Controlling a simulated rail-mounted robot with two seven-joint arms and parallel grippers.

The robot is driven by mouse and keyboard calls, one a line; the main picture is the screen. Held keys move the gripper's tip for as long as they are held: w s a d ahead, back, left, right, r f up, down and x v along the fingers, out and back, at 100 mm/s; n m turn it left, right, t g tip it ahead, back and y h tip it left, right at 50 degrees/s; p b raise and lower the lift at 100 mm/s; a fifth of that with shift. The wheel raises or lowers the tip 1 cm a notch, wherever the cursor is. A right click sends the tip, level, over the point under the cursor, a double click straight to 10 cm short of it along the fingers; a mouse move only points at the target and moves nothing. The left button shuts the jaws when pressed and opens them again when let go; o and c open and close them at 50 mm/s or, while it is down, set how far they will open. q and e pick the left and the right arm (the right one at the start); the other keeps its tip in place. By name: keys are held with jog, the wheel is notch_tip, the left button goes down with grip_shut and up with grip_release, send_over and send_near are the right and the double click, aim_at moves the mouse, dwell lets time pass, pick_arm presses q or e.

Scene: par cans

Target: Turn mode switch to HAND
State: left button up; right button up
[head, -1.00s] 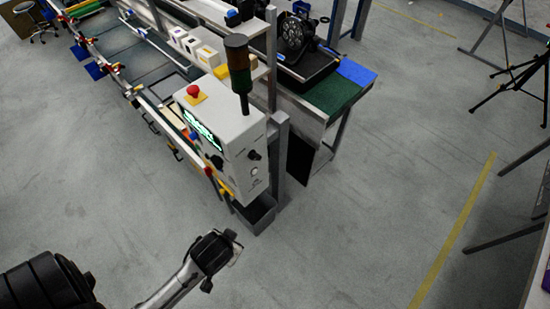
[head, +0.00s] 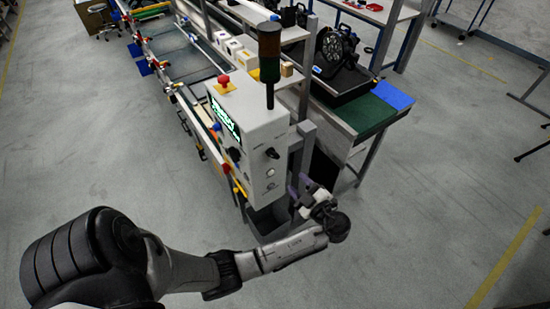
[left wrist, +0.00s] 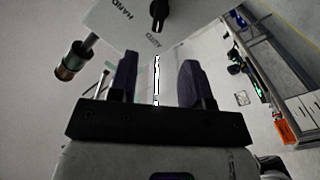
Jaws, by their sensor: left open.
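The mode switch is a black knob (head: 272,153) on the side face of the light grey control box (head: 255,170). In the left wrist view the knob (left wrist: 158,15) shows at the top, near the printed words HAND and AUTO. Its lower end seems to point toward AUTO. My left gripper (head: 304,184) is to the right of the box's switch side in the head view, apart from it. In the left wrist view its two dark fingers (left wrist: 158,78) are spread and empty, with the knob beyond them. My right gripper is not in view.
A red emergency button (head: 223,82) and a dark signal tower (head: 269,65) stand on top of the box. A grey post (head: 301,150) is close behind my left gripper. A workbench with a green mat (head: 360,110) stands beyond.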

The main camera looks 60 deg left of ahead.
aim_at(275, 157)
pick_arm(q)
jog(key=a+p, duration=0.1)
jog(key=a, duration=0.3)
jog(key=a+p, duration=0.2)
jog(key=a, duration=0.2)
jog(key=s+a+p, duration=0.1)
jog(key=a, duration=0.3)
jog(key=shift+r+p, duration=0.15)
jog(key=shift+p, duration=0.15)
jog(key=shift+s+a, duration=0.1)
jog(key=shift+a, duration=0.4)
jog(key=shift+c, duration=0.4)
grip_shut()
